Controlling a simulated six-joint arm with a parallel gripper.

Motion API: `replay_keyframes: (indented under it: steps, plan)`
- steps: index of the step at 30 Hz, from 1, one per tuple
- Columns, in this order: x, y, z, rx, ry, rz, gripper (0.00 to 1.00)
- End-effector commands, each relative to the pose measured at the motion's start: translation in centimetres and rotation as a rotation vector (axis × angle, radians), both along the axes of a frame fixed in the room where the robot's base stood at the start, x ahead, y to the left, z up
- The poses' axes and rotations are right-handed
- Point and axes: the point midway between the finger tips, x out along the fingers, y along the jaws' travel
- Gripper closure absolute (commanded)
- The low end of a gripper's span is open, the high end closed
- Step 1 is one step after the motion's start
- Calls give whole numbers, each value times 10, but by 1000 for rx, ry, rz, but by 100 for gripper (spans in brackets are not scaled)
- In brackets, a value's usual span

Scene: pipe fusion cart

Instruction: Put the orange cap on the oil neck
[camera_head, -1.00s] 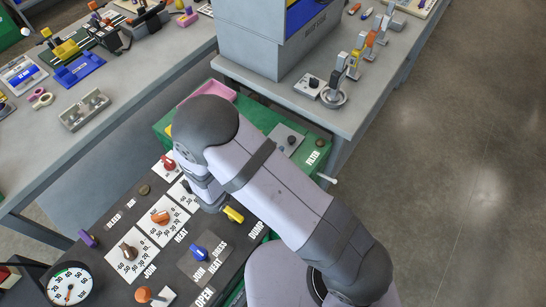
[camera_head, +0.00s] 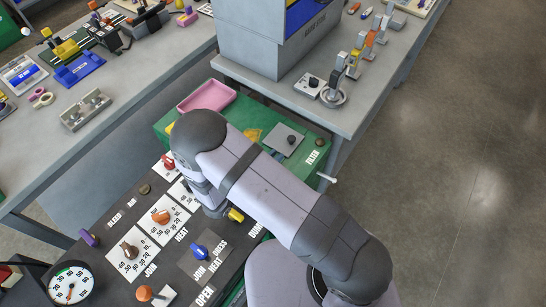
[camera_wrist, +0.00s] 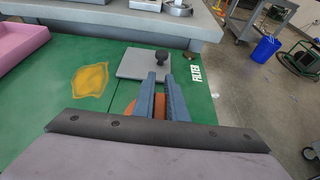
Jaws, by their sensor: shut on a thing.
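My gripper (camera_wrist: 160,98) shows in the wrist view as two blue-grey fingers over the green deck (camera_wrist: 40,115). Most of the cap is hidden by the fingers and the wrist. Beyond the fingertips, a grey square plate (camera_wrist: 132,66) carries a dark round knob-like piece (camera_wrist: 160,56). I cannot tell whether this piece is the oil neck.
A pink tray (camera_wrist: 15,42) and a yellow patch (camera_wrist: 90,79) lie left on the green deck. A small brown round piece (camera_wrist: 190,57) sits by the FILTER label. The dark control panel (camera_head: 125,205) with several knobs lies left of my arm. A grey bench (camera_head: 265,80) stands behind.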

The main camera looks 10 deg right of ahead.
Motion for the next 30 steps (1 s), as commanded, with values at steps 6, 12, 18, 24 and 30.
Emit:
replay_keyframes:
  steps: [6,12,18,24,30]
  plan:
    - [0,0,-1,0,0,0,69]
    - [0,0,-1,0,0,0,69]
    - [-2,3,4,1,-1,2,69]
    - [-20,22,13,3,-2,6,69]
    - [-44,47,27,2,-2,6,69]
